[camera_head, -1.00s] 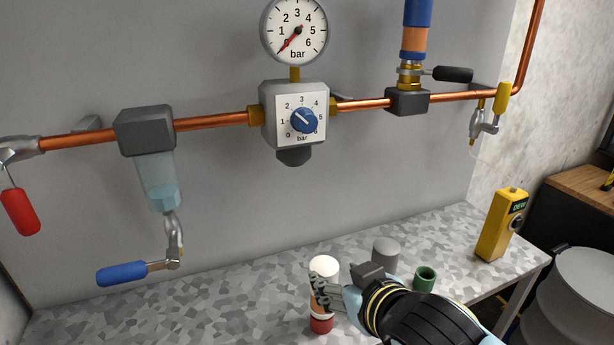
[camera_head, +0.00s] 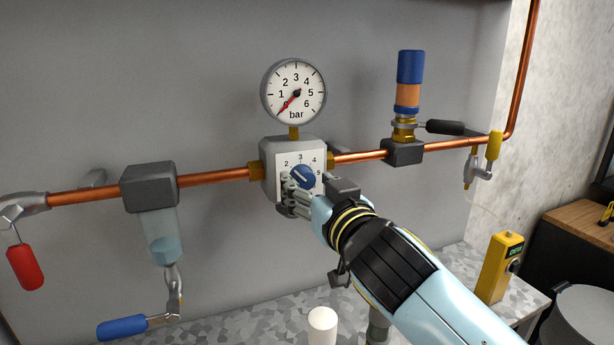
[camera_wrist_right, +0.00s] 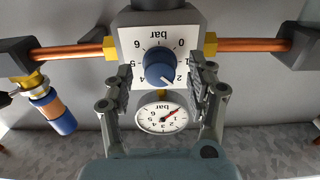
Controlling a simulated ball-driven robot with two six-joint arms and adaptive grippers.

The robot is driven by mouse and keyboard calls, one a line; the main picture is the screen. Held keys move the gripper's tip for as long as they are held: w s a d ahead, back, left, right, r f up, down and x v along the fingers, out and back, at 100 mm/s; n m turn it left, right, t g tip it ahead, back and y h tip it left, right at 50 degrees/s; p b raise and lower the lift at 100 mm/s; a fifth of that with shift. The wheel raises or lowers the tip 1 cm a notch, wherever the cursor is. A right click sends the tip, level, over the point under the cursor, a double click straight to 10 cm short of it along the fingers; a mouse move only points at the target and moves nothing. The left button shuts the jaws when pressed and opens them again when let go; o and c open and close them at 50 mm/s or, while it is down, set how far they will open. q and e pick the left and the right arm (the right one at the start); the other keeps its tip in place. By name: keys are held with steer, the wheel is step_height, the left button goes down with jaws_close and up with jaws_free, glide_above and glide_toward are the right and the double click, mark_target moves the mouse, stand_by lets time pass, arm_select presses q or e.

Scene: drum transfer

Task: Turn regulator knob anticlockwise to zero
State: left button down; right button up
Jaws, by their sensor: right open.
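The blue regulator knob (camera_head: 303,176) sits on the white dial face of the grey regulator body, and its white mark points to the upper left, near the 2. The knob also shows upside down in the right wrist view (camera_wrist_right: 160,67). My right gripper (camera_head: 290,190) is in front of the dial's lower left and hides the low numbers in the head view. In the right wrist view its two open fingers (camera_wrist_right: 160,88) stand either side of the knob, with nothing between them; I cannot tell if they touch the dial face. My left gripper is not in view.
A round pressure gauge (camera_head: 294,91) above the regulator has its red needle near 0. A copper pipe (camera_head: 213,178) runs along the wall through a filter block and valves.

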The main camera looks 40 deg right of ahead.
steer(key=shift+x, duration=0.8)
steer(key=c, duration=1.1)
steer(key=shift+c, duration=0.2)
